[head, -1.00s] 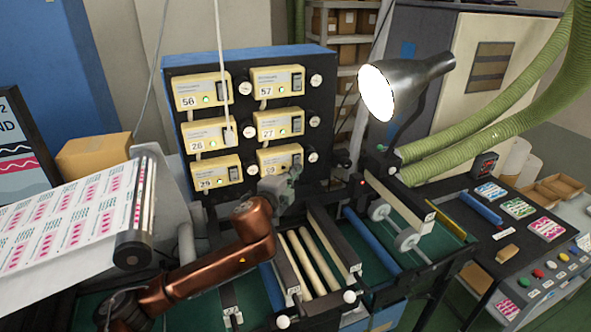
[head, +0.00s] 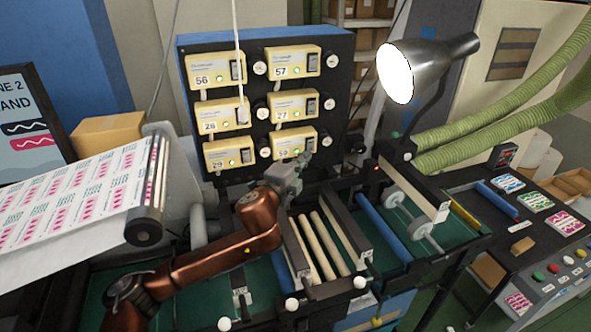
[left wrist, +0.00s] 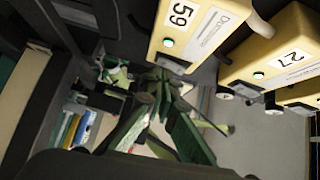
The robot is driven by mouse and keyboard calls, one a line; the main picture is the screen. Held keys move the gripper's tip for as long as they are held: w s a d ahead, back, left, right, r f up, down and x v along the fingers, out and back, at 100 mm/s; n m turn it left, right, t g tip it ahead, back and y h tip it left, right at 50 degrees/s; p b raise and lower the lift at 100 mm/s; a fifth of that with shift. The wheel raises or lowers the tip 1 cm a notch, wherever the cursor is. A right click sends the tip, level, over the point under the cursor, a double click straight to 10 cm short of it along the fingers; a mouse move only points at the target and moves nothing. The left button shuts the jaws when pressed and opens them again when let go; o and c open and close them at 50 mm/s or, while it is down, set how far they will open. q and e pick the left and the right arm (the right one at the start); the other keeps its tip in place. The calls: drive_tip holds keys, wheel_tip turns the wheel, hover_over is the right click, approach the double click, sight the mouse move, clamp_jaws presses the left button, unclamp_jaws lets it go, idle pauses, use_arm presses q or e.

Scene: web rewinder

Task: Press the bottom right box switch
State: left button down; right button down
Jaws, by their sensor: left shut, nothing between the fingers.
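The bottom right box (head: 286,151), cream and marked 59, sits on the dark panel with a lit green light. Its switch (head: 311,144) is at the box's right end, just above the gripper tip; whether they touch I cannot tell. My left gripper (head: 304,162) is shut and empty, in front of and just below the box's right end. In the left wrist view the box (left wrist: 194,28) is at the top, and the gripper's fingertips (left wrist: 160,77) point up at its lower edge by the dark switch (left wrist: 172,63). My right gripper is not in view.
Box 27 (head: 290,111) is directly above, and box 29 (head: 229,151) is to the left. White knobs (head: 325,142) stand beside the boxes. Rollers (head: 322,245) lie below, a lamp (head: 420,68) stands at right, and a printed web (head: 80,195) is at left.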

use_arm(q)
drive_tip(key=v, duration=0.9)
drive_tip(key=shift+s, duration=0.25)
drive_tip(key=shift+f, duration=0.15)
